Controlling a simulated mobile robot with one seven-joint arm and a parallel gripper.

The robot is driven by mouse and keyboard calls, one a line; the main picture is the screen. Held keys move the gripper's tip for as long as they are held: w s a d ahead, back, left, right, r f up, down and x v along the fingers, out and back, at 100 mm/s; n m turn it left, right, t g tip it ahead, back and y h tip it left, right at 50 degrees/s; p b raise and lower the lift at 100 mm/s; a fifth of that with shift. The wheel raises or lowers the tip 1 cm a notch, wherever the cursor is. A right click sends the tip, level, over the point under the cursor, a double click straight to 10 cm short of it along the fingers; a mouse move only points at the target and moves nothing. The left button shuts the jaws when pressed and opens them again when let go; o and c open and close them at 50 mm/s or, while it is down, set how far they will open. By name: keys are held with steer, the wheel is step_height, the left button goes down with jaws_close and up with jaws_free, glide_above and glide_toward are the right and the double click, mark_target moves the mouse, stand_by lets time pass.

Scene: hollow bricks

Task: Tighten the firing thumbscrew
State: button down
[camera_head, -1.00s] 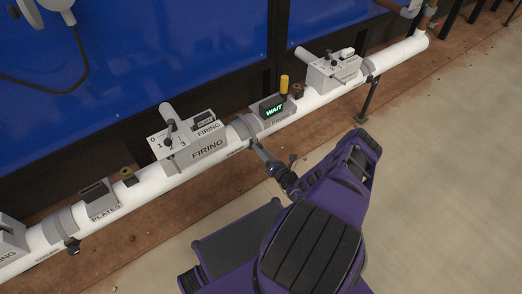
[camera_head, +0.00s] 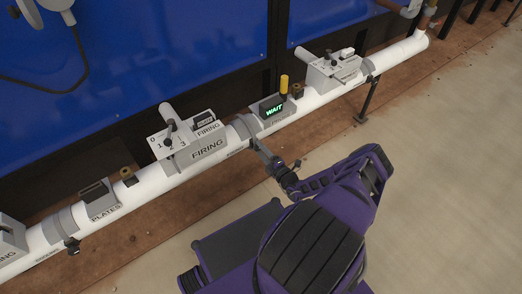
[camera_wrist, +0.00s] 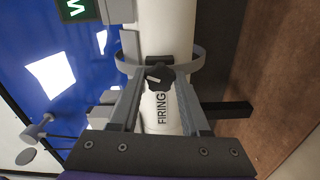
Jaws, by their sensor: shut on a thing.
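The firing thumbscrew (camera_wrist: 159,77) is a black lobed knob with a pale mark. It sits on a grey clamp collar (camera_wrist: 195,62) around the white pipe, beside the printed word FIRING. In the wrist view my gripper (camera_wrist: 160,80) has a finger on each side of the knob and is shut on it. In the head view my gripper (camera_head: 258,146) reaches the near side of the collar (camera_head: 243,127), just right of the grey FIRING box (camera_head: 203,152). The thumbscrew is hidden there by my gripper.
A box with a green WAIT display (camera_head: 274,111) and a yellow post stands right of the collar. A PLATES box (camera_head: 100,203) is to the left. Blue panels (camera_head: 150,50) stand behind the white pipe (camera_head: 330,97). The floor (camera_head: 440,150) in front is clear.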

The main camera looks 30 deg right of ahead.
steer(key=m, duration=1.2)
steer(key=shift+f, duration=0.1)
steer(key=shift+m, duration=0.3)
stand_by(0.3)
steer(key=shift+c, duration=1.9)
jaws_free()
steer(key=shift+s, duration=0.1)
steer(key=s+d, duration=0.1)
steer(key=s, duration=1.6)
steer(key=shift+s+d+p, duration=0.15)
steer(key=shift+p, duration=0.2)
